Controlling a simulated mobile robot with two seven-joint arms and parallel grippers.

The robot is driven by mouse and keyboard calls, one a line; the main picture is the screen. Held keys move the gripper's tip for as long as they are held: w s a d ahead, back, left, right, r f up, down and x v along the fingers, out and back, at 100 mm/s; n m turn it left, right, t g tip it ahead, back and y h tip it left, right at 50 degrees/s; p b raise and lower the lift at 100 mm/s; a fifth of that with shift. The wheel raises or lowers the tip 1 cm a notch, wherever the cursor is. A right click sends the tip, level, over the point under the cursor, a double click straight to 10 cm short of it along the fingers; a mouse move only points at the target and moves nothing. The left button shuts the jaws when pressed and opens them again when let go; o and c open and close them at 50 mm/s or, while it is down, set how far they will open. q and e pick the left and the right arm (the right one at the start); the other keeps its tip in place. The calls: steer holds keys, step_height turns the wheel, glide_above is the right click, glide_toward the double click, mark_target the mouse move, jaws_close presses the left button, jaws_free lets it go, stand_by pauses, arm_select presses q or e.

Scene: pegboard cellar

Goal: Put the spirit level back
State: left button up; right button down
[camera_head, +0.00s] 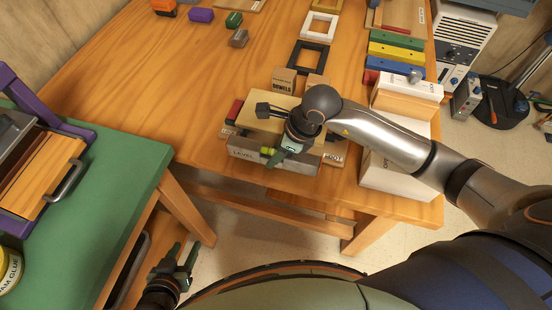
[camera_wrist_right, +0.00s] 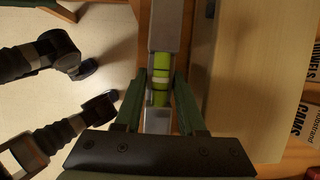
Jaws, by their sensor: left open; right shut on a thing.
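The spirit level (camera_head: 306,162) is a long grey bar with a yellow-green vial, along the near edge of the wooden bench. LEVEL is lettered near its left end. In the right wrist view the level (camera_wrist_right: 163,38) runs upright through the picture, with its green vial section between the fingers. My right gripper (camera_wrist_right: 158,98) is shut on the level around that section; in the head view the wrist hides part of it. I cannot tell whether the level rests on something. My left gripper (camera_head: 187,264) is open and empty, low beside the green bench.
A pale wooden board or box (camera_head: 302,101) lies just behind the level, with boxes marked DOWELS (camera_head: 283,86) beyond. White boxes (camera_head: 386,178) stand to the right. The green bench (camera_head: 110,196) is at left. Open wooden bench top (camera_head: 190,75) lies at the back left.

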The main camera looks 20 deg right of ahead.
steer(key=shift+w+f, duration=0.1)
steer(key=shift+f, duration=1.5)
steer(key=shift+f, duration=0.1)
steer(key=shift+f, duration=0.15)
steer(key=c, duration=0.5)
jaws_free()
steer(key=shift+d+r, duration=0.15)
steer(key=shift+r, duration=0.45)
steer(key=v, duration=1.1)
steer(key=shift+r+p, duration=0.15)
steer(key=shift+p, duration=0.25)
